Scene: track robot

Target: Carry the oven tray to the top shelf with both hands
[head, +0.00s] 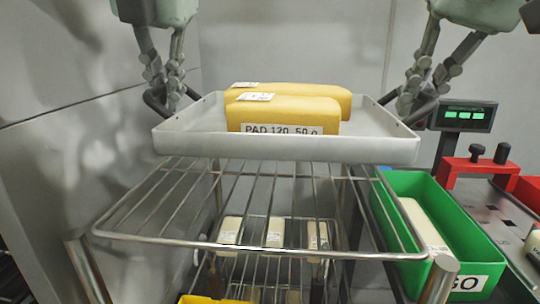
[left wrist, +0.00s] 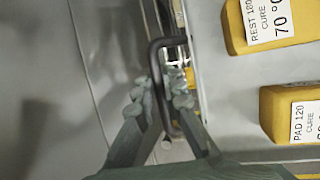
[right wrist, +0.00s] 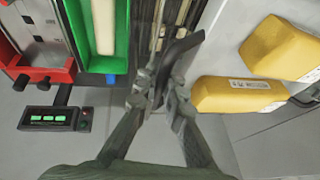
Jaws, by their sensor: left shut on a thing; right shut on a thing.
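The grey oven tray (head: 300,147) is in the head view, roughly level, above the wire top shelf (head: 250,222). Two yellow blocks lie in it, the front one (head: 288,112) labelled PAD 120 and the rear one (head: 330,93) behind it. My left gripper (head: 165,100) is shut on the tray's left handle, a dark bar (left wrist: 156,75) in the left wrist view. My right gripper (head: 412,105) is shut on the right handle, which shows dark in the right wrist view (right wrist: 178,52). Whether the tray touches the shelf at its far side is hidden.
Pale blocks (head: 274,232) sit on a lower shelf. A green bin (head: 478,262) holding a pale bar stands right of the rack. A scale display (head: 464,116) and red-handled fixture (head: 476,165) are beyond it. A grey wall (head: 40,150) is close at the left.

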